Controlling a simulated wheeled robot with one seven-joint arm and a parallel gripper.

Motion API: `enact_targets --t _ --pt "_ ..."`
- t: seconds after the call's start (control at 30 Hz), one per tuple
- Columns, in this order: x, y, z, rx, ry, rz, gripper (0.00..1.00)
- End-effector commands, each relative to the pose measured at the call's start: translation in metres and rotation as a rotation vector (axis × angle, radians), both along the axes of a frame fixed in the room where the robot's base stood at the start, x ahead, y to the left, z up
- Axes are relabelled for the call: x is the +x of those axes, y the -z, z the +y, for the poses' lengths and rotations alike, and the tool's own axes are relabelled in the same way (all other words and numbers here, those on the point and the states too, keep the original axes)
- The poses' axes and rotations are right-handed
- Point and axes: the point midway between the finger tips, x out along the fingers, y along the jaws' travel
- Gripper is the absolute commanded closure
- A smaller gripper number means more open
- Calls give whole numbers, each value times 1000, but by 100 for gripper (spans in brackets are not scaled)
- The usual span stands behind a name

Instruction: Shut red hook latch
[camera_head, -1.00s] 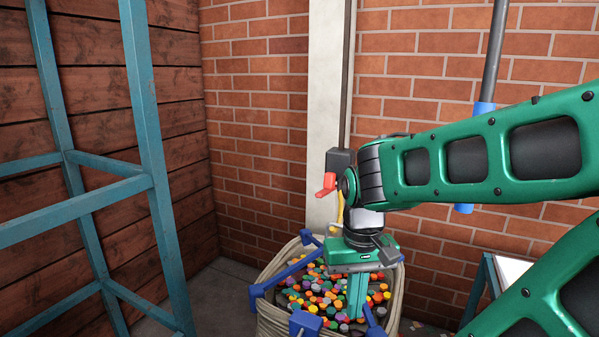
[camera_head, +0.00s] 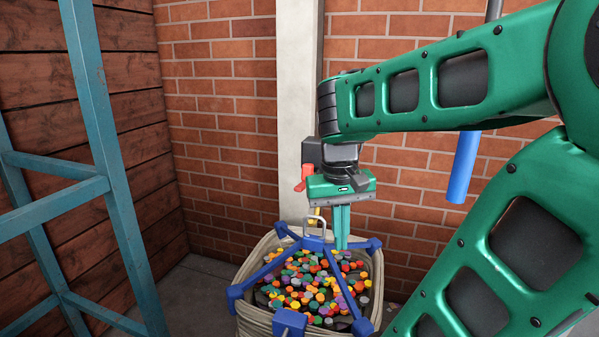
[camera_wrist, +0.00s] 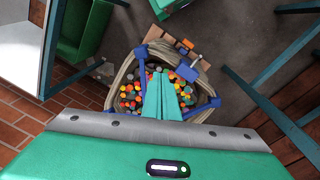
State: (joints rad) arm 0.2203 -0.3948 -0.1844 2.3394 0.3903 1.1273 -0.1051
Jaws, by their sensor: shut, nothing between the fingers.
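The red latch (camera_head: 304,177) shows in the head view beside a dark block on the pale post, just left of my gripper. A yellow hook (camera_head: 316,214) hangs below it, partly hidden by the gripper and a grey loop (camera_head: 315,223). How the hook and loop meet is too small to tell. My gripper (camera_head: 341,246) points down, shut and empty, in front of the post, its fingertips above the bag. In the wrist view the fingers (camera_wrist: 160,84) lie together over the bag. I cannot make out the red latch there.
A pale bag (camera_head: 247,321) of coloured pieces stands below, with a blue spreader frame (camera_head: 265,266) over its mouth and the grey loop at its top. The pale post (camera_head: 296,90) and brick wall are behind. A teal metal frame (camera_head: 100,120) stands at left.

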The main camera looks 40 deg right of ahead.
Motion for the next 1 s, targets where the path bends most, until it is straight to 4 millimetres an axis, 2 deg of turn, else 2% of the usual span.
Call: enact_targets --t 0.03,0.1,0.2,0.4,0.5,0.7,1.0 --pt "20 -23 -17 -31 33 -3 100" --pt "43 -53 -36 -65 80 -8 100" --pt "76 -94 -56 -101 151 -24 100" --pt "137 -159 -74 -117 287 -81 100" --pt "162 -181 -75 -106 341 -116 100" --pt "191 -205 -73 -79 407 -167 100" --pt "196 -209 -71 -69 421 -179 100"
